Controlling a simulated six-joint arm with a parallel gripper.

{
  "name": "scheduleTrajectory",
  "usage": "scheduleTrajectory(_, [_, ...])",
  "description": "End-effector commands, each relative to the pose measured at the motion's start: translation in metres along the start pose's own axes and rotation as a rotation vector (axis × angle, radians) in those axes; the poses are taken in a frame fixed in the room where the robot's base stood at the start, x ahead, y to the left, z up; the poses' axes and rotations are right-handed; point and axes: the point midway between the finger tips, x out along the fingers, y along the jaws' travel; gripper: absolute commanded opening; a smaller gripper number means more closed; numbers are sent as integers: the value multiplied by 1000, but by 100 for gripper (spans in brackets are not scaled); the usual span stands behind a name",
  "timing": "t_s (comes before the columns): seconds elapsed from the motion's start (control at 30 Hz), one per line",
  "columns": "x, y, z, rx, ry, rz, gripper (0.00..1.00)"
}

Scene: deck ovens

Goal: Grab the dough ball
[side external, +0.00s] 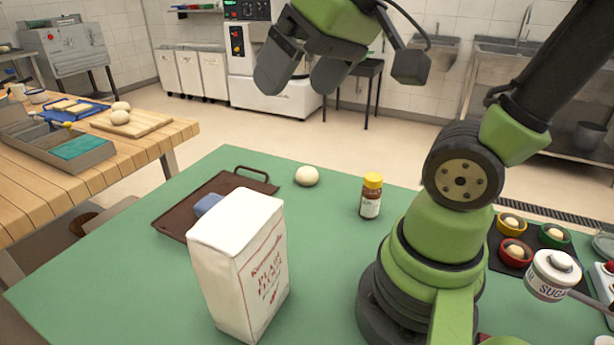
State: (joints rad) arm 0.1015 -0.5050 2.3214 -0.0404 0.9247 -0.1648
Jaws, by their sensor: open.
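A pale, round dough ball (307,176) sits on the green table top, near its far edge, just right of the brown tray. More dough balls (120,117) lie on and by a wooden board on the bench at the left. My gripper (300,80) hangs high above the table's far edge. It is open and empty, and in the picture it appears above the dough ball with a clear gap between them.
A flour bag (240,265) stands at the front, partly hiding the brown tray (180,205) and a blue item (207,204). A yellow-capped jar (371,196) stands right of the dough ball. A sugar jar (553,276) and small coloured bowls (514,252) are at the right.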

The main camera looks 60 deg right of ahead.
Motion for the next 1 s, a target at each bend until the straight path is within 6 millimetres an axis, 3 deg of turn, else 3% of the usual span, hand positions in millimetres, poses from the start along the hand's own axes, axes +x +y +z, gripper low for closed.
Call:
scheduleTrajectory(0.03, [9, 8, -18, -20, -29, 35, 90])
scheduleTrajectory(0.2, [43, 43, -69, -120, -122, 122, 90])
scheduleTrajectory(0.43, [105, 120, -111, -244, -276, 183, 90])
scheduleTrajectory(0.57, [146, 175, -114, -308, -371, 187, 90])
scheduleTrajectory(0.73, [191, 240, -99, -379, -476, 166, 90])
scheduleTrajectory(0.9, [217, 278, -80, -424, -535, 140, 90])
scheduleTrajectory(1.0, [225, 286, -74, -435, -548, 132, 90])
